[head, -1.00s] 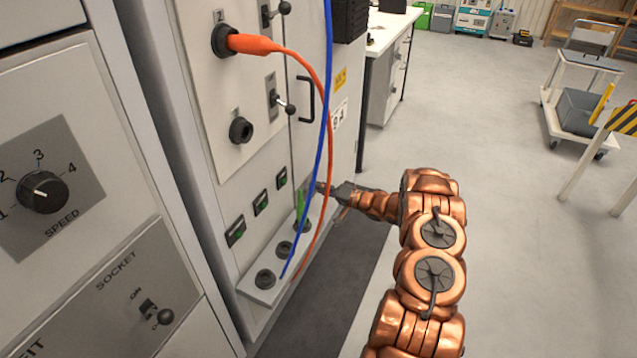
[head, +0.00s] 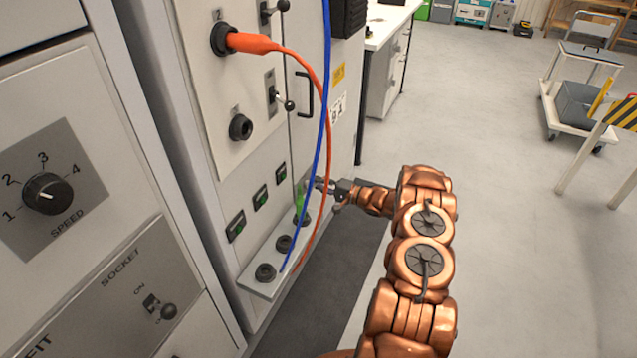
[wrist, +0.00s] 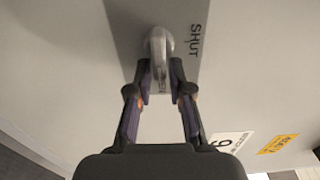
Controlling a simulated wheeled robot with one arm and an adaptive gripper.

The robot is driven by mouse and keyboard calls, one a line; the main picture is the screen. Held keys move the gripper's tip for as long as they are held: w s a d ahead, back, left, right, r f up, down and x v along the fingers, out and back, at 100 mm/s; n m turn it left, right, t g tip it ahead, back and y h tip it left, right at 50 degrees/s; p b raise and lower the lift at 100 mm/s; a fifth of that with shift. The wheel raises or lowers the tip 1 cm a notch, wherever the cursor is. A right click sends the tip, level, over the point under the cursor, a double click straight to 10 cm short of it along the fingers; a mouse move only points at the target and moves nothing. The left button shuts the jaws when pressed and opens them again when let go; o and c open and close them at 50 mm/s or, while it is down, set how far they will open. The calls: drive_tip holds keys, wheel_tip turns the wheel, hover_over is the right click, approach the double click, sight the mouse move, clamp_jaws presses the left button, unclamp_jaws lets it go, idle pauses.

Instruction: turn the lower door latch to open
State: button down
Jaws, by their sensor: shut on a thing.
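The lower door latch (wrist: 157,44) is a grey metal lever on a grey plate (wrist: 122,20) fixed to the pale cabinet door. The word SHUT is printed on the plate beside the lever. My gripper (wrist: 159,78) is shut on the lever's free end, with one finger on each side. In the head view my gripper (head: 326,185) reaches in from the right, low against the door (head: 341,135). There the latch is too small and covered to make out.
A blue cable (head: 327,75) and an orange cable (head: 322,160) hang in front of the cabinet, close to my gripper. A socket shelf (head: 262,286) with a green plug (head: 299,203) juts out to its left. The door has a black handle (head: 311,96).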

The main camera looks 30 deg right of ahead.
drive_tip(key=shift+a+f, duration=0.2)
drive_tip(key=shift+a, duration=0.25)
drive_tip(key=c, duration=1.2)
unclamp_jaws()
drive_tip(key=shift+d+r, duration=0.1)
drive_tip(key=shift+d, duration=0.1)
drive_tip(key=shift+s, duration=0.1)
drive_tip(key=v, duration=1.2)
